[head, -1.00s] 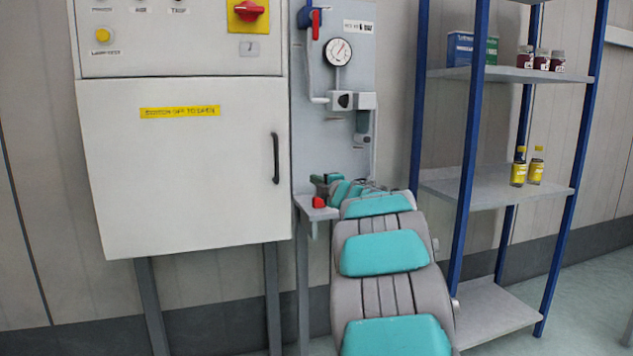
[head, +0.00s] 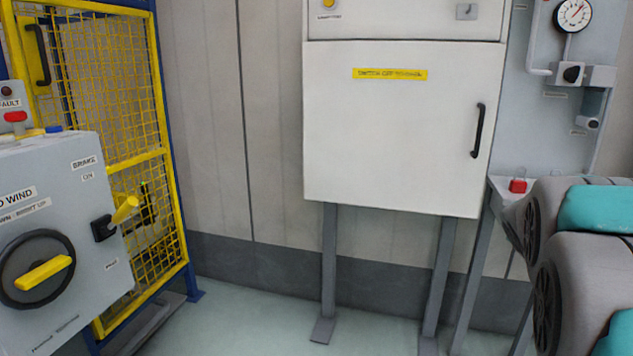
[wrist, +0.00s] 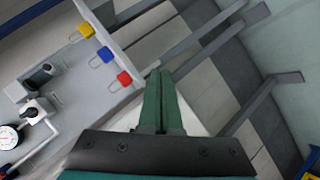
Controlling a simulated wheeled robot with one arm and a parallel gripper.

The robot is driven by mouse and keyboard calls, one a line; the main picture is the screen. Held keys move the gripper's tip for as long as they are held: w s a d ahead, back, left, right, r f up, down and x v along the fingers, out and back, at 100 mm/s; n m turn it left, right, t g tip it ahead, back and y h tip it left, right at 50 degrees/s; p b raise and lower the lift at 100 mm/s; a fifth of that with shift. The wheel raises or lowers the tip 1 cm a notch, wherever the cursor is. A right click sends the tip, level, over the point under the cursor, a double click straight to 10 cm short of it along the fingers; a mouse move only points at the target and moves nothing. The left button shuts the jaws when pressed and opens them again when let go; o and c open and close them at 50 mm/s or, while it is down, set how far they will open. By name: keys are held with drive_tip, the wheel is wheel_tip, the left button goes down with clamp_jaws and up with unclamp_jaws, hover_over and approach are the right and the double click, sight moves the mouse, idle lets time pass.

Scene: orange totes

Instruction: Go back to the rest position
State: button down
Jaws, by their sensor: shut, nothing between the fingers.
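My gripper (wrist: 163,74) shows in the wrist view, its two green fingers together with nothing between them. It points toward the edge of a grey panel (wrist: 62,62) and looks apart from it, though the gap is hard to judge. In the head view my grey and teal arm fills the right edge, and my gripper is not visible there. Red (wrist: 124,78), blue (wrist: 105,54) and yellow (wrist: 87,30) padlock-like pieces sit along the panel edge, left of my fingers.
A white cabinet (head: 400,135) on legs stands ahead. A pressure gauge (head: 574,14) is on the panel at right, with a red piece (head: 518,186) on a ledge below. A grey console (head: 60,240) and yellow mesh gate (head: 110,95) stand at left. Floor between is clear.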

drive_tip(key=s+a+f+m+g+y, duration=0.1)
drive_tip(key=s+a+f+g+y, duration=0.1)
drive_tip(key=s+a+f, duration=0.4)
drive_tip(key=s+a+f+m+g+y, duration=0.1)
drive_tip(key=s+a+f+g, duration=0.4)
drive_tip(key=s+a, duration=0.8)
drive_tip(key=s+a+f+m+g+y, duration=0.1)
drive_tip(key=s+a+f+g+y, duration=0.3)
drive_tip(key=s, duration=1.4)
drive_tip(key=a+f, duration=0.3)
drive_tip(key=a, duration=0.2)
drive_tip(key=shift+s+a+m, duration=0.15)
drive_tip(key=shift+a+m, duration=0.15)
drive_tip(key=shift+m, duration=0.1)
